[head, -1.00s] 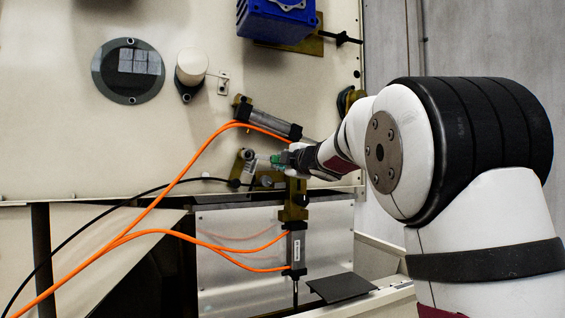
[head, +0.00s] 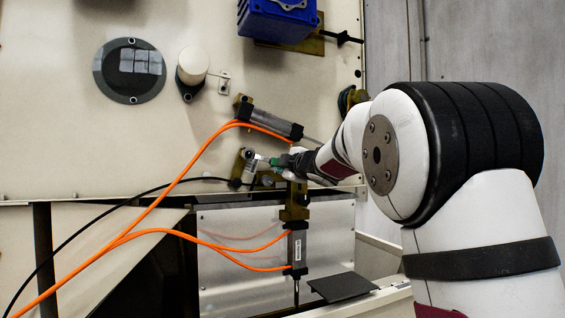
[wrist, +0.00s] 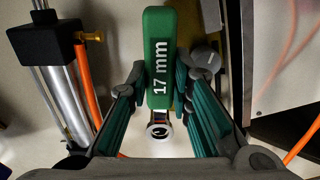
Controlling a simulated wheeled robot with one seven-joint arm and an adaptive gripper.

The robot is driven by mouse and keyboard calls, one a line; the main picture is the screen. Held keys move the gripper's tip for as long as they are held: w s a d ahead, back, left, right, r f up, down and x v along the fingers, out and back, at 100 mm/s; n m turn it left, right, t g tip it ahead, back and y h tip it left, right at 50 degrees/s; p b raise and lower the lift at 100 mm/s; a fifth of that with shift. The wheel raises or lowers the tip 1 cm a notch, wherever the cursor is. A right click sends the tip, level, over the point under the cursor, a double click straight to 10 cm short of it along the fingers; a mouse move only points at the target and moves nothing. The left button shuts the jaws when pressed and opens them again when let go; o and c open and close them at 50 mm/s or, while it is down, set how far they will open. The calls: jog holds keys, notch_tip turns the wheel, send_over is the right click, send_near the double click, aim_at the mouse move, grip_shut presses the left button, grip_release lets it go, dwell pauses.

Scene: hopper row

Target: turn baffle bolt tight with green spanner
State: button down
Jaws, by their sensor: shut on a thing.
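The green spanner (wrist: 160,60), marked 17 mm, is gripped between the two fingers of my gripper (wrist: 159,78) in the wrist view. Its bright ring end (wrist: 160,131) shows lower in that view. In the head view my gripper (head: 296,163) is at the brass bracket below the upper cylinder, with a little of the green spanner (head: 282,161) showing. The spanner's grey shank (head: 260,161) points left toward a round bolt-like head (head: 249,154) on the brass bracket (head: 241,167). The bolt's fit in the ring is too small to tell.
The upper cylinder (head: 268,122) with orange hoses (head: 190,168) lies just above my gripper; it also shows in the wrist view (wrist: 60,75). A lower cylinder (head: 296,250) hangs beneath. A black cable (head: 130,203) runs in from the left. A blue motor (head: 278,18) is higher up.

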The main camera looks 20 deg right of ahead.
jog(key=shift+a+f+m, duration=0.3)
jog(key=shift+f+m, duration=0.4)
jog(key=shift+m, duration=0.3)
jog(key=a+f+m, duration=0.1)
jog(key=f+m, duration=0.1)
jog(key=m, duration=0.1)
jog(key=shift+a+f, duration=0.15)
jog(key=shift+a, duration=0.2)
jog(key=shift+w+a+f+m, duration=0.1)
jog(key=shift+a+f+m, duration=0.4)
jog(key=shift+m, duration=0.45)
jog(key=shift+a+f+m, duration=0.3)
jog(key=shift+a+m, duration=0.35)
jog(key=shift+m, duration=0.3)
